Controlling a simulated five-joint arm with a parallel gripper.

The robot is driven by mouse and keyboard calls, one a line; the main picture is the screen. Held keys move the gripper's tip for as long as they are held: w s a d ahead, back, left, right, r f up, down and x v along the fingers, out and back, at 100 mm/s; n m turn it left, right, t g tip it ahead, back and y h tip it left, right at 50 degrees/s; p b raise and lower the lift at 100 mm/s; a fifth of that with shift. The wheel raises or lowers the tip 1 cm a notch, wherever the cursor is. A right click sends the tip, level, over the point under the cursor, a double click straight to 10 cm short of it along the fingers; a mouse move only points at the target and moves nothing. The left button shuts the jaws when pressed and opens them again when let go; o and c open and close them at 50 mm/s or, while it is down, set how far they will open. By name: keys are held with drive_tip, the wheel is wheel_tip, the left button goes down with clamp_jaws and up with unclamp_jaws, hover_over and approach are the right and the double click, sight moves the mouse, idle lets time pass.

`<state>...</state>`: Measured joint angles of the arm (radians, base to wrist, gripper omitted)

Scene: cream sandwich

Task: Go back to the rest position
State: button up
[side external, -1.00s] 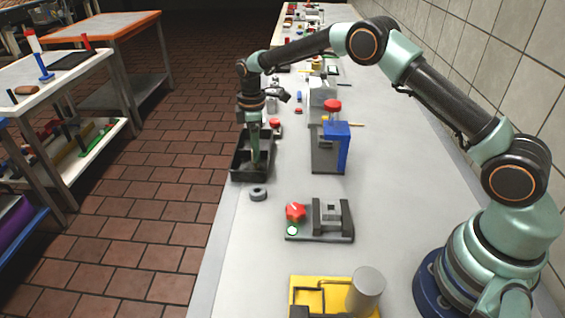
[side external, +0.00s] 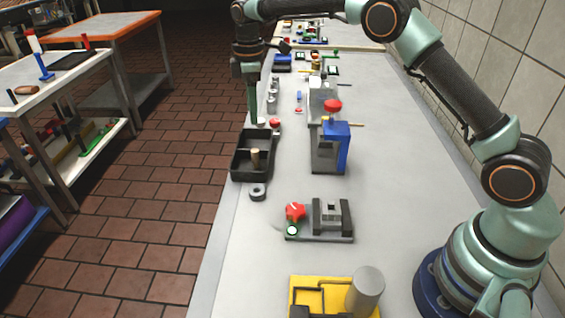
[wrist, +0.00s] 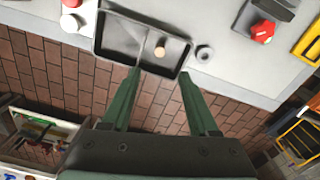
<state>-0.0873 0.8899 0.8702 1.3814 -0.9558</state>
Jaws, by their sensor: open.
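My gripper (side external: 252,108) hangs pointing down above the back end of a black tray (side external: 236,166), clear of it in the side view. In the wrist view its two green fingers (wrist: 160,80) are apart with nothing between them. A tan cylindrical peg (side external: 255,158) stands in the tray; it also shows in the wrist view (wrist: 160,47), beyond the fingertips. The tray sits at the left edge of the grey bench (side external: 240,240).
A dark ring (side external: 257,192) lies in front of the tray. A grey-and-blue machine (side external: 328,150) with a red button stands to its right. A red-knobbed fixture (side external: 318,220) and a yellow station (side external: 318,295) are nearer. Brick floor lies left of the bench.

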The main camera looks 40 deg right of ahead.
drive_tip(key=s+d+r+m+t, duration=0.3)
drive_tip(key=s+r+m, duration=0.3)
drive_tip(key=s+r, duration=0.6)
drive_tip(key=s+d+f+m+t, duration=0.2)
drive_tip(key=s+m, duration=0.4)
drive_tip(key=s, duration=0.9)
drive_tip(key=shift+f+t, duration=0.3)
drive_tip(key=shift+f, duration=0.25)
